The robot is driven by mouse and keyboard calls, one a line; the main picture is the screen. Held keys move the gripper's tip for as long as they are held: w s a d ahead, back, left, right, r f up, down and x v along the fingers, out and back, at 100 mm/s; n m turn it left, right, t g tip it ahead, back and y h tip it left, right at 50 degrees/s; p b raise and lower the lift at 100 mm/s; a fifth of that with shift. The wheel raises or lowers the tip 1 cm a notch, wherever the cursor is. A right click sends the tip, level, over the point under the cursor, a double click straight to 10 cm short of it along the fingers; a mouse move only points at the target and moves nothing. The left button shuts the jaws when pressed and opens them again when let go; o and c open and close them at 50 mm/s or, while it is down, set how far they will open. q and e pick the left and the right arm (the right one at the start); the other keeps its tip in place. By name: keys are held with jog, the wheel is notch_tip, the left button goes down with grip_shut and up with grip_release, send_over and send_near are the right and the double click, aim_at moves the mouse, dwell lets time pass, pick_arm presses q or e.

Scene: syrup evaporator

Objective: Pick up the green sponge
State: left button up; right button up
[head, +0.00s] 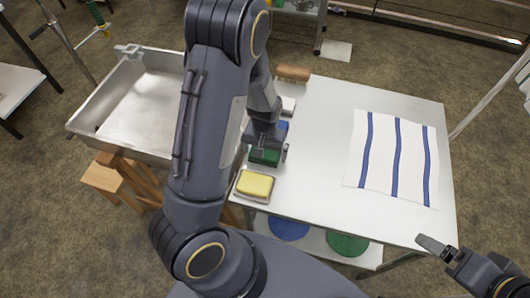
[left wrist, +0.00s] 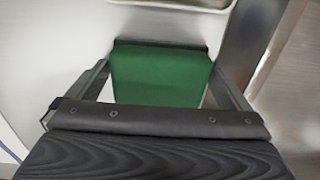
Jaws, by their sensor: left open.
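The green sponge (head: 264,157) lies near the left edge of the white table, partly hidden under my left gripper (head: 268,152). In the left wrist view the green sponge (left wrist: 160,76) sits between the two open fingers of my left gripper (left wrist: 163,85). The dark far edge of the sponge shows. My right gripper (head: 434,246) is at the lower right, off the table's front right corner; I cannot tell its opening.
A yellow sponge (head: 255,184) lies just in front of the green one, and a blue thing (head: 283,127) behind it. A brown brush (head: 294,73) is at the back edge. A striped cloth (head: 382,160) covers the right side. A metal basin (head: 88,112) stands left. The middle table is clear.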

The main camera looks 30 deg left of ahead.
pick_arm(q)
jog(key=shift+c, duration=0.3)
jog(key=c, duration=0.7)
jog(key=shift+c, duration=0.2)
jog(key=shift+r, duration=0.1)
jog(key=shift+r, duration=0.5)
jog(key=r, duration=0.2)
jog(key=shift+a+r, duration=0.2)
jog(key=shift+r, duration=0.15)
jog(key=s+a+r+b, duration=0.2)
jog(key=a+r, duration=0.7)
jog(key=a, duration=0.4)
jog(key=shift+a+r, duration=0.15)
jog(key=shift+a, duration=0.1)
